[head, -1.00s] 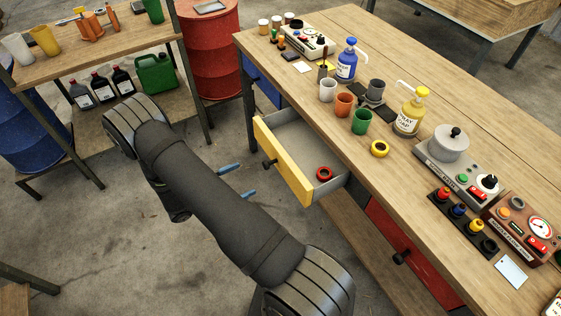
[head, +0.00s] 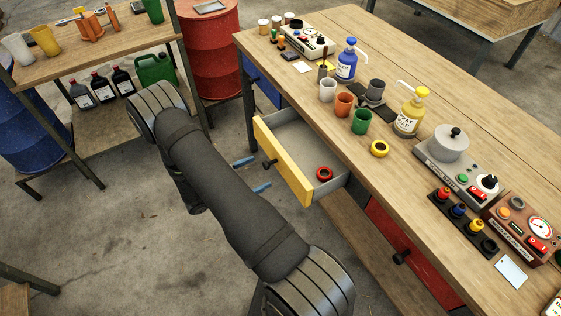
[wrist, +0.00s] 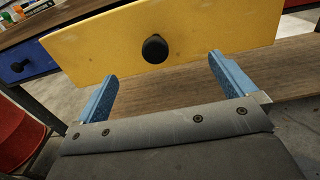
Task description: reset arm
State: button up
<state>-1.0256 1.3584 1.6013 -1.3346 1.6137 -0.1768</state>
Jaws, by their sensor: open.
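My gripper (head: 252,174) is open and empty, its blue fingers showing beside my arm, just left of the yellow drawer (head: 281,162). In the wrist view, my gripper (wrist: 166,80) has its two blue fingers spread wide, pointing toward the yellow drawer front (wrist: 205,42). The drawer's black knob (wrist: 155,48) lies between the finger directions, beyond the tips, and nothing is held. The drawer stands pulled out of the workbench (head: 400,165), with a red ring (head: 324,173) lying inside it.
A yellow ring (head: 380,149), cups, pump bottles and control boxes stand on the bench. A closed red drawer (head: 408,255) sits lower right. A side table (head: 100,62) and a red barrel (head: 211,60) stand at the back left.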

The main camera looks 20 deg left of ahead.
jog(key=v, duration=1)
dwell(0.3)
jog(key=shift+x, duration=2.05)
